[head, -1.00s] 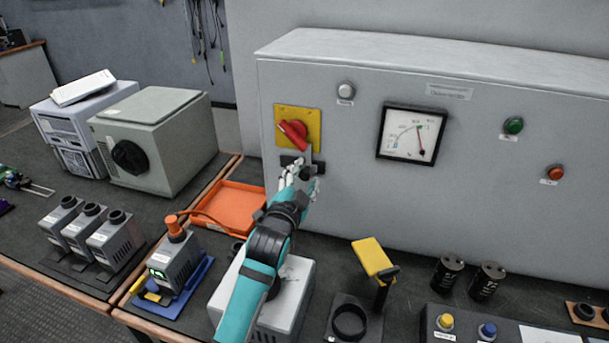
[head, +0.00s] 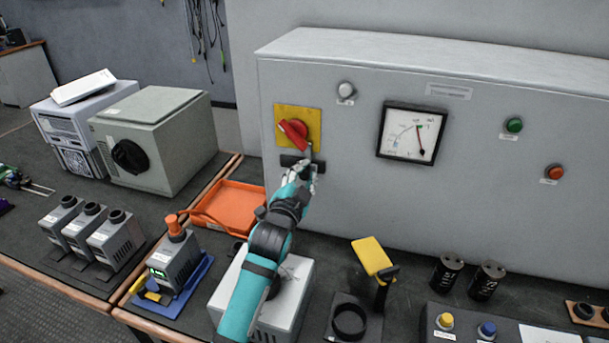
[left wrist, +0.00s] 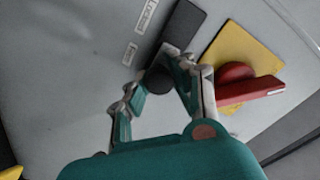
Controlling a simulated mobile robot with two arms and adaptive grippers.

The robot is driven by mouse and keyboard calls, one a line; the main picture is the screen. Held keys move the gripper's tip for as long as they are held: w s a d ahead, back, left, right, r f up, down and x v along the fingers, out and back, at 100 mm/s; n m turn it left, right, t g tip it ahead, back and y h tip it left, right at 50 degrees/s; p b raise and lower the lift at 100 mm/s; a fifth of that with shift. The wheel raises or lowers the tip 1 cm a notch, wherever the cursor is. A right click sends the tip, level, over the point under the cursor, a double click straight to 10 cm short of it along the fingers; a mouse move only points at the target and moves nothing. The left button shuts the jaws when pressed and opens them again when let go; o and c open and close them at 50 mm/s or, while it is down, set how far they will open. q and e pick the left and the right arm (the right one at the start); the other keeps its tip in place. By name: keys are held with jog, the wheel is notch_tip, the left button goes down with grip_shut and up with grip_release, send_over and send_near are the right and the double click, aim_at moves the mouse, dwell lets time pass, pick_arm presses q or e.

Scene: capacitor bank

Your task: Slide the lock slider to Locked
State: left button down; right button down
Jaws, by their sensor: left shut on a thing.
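The lock slider has a dark track (head: 290,161) on the cabinet front, below a red rotary handle (head: 293,130) on a yellow plate (head: 283,113). In the left wrist view the dark track (left wrist: 183,30) runs up and away from a round black knob (left wrist: 158,81). My left gripper (head: 306,172) is at the slider, its fingers shut on the knob. Its fingertips (left wrist: 166,84) sit on either side of the knob. Two small white labels stand beside the track; the farther one (left wrist: 146,17) seems to read Locked. My right gripper is not in view.
The grey cabinet (head: 355,215) carries a dial meter (head: 411,133), a green lamp (head: 513,125) and a red lamp (head: 554,172). An orange tray (head: 225,206) and a yellow-topped tool (head: 373,257) stand on the bench below. The red handle (left wrist: 248,90) is close beside one finger.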

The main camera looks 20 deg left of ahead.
pick_arm(q)
jog(key=a+p, duration=0.1)
jog(key=a, duration=0.2)
jog(key=shift+w+a, duration=0.1)
jog(key=shift+a, duration=0.05)
jog(key=c, duration=1.5)
grip_release()
jog(key=o, duration=0.4)
jog(key=shift+a, duration=0.2)
jog(key=shift+o, duration=0.2)
jog(key=s, duration=1.2)
jog(key=shift+a, duration=0.15)
